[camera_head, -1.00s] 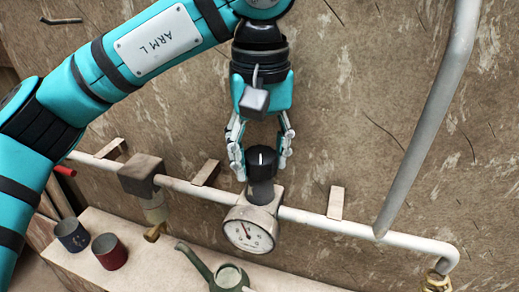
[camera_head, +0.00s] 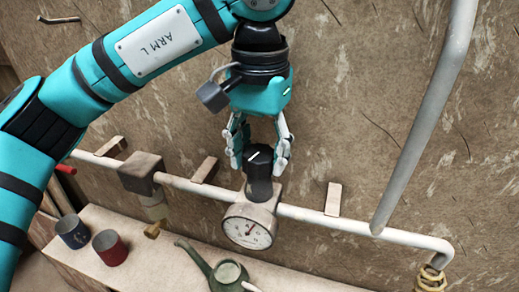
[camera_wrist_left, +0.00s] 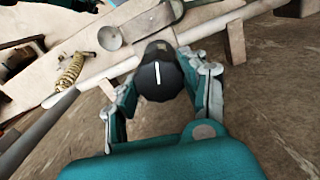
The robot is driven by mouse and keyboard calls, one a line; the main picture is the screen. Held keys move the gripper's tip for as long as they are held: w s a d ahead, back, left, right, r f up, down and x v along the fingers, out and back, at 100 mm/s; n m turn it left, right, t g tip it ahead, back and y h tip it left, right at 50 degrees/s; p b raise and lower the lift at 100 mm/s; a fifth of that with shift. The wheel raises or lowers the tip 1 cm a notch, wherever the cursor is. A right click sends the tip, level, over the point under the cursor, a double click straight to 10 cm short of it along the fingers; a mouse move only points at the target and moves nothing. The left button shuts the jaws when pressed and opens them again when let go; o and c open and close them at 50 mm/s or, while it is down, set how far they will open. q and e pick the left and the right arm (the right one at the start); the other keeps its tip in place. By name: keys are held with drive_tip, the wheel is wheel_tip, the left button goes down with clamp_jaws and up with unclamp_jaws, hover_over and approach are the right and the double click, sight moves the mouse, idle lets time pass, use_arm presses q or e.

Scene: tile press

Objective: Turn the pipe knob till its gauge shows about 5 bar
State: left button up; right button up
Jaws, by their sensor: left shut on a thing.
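The black pipe knob (camera_head: 259,160) with a white mark stands on top of the gauge's fitting on the pale pipe (camera_head: 340,225). The mark leans to the upper right in the head view. My left gripper (camera_head: 257,158) is shut on the knob from above, one finger on each side. The left wrist view shows the knob (camera_wrist_left: 160,75) between the fingers. The round white gauge (camera_head: 247,232) faces forward below the knob. Its needle points to the upper right; the numbers are too small to read. My right gripper is not in view.
A ledge (camera_head: 170,262) below the pipe holds a blue cup (camera_head: 72,233), a red cup (camera_head: 110,248) and a green watering can (camera_head: 228,275). A thick pale pipe (camera_head: 425,120) rises at the right. A worn wall stands behind.

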sight(260, 151)
use_arm(q)
drive_tip(key=shift+r, duration=0.1)
idle(0.4)
drive_tip(key=o, duration=1.2)
wheel_tip(260, 151, up, 12)
drive_tip(key=shift+f, duration=0.1)
